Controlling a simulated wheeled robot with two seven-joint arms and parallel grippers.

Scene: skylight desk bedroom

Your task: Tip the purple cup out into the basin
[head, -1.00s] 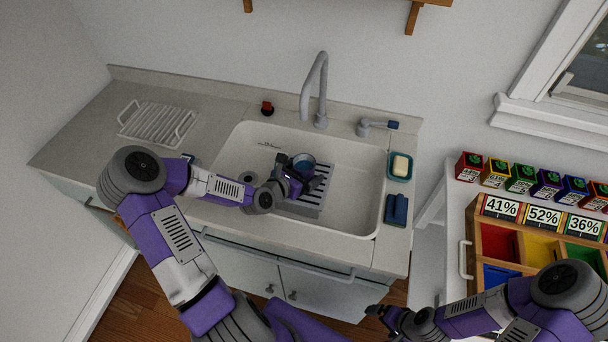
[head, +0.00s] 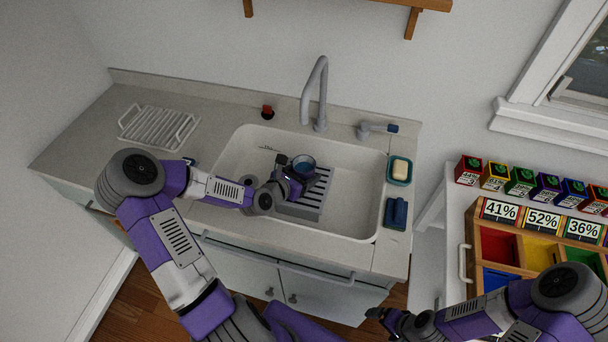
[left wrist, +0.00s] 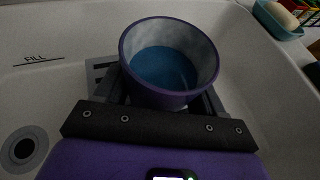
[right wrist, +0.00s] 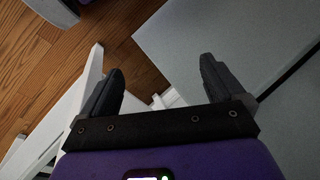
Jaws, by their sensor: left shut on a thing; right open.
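The purple cup (left wrist: 150,96) is in my left gripper (head: 297,172), over the grey slatted rack in the basin (head: 345,205). In the left wrist view the cup looks upright and holds blue contents. The shut fingers are mostly hidden behind it. My right gripper (right wrist: 160,85) is open and empty, low in front of the counter at the right.
The grey rack (head: 315,205) lies in the basin. A faucet (head: 320,95) rises behind it. A soap dish (head: 400,170) and a blue sponge (head: 396,212) sit on the right rim. A drying rack (head: 155,125) stands at left. A sorting tray (head: 480,215) is at right.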

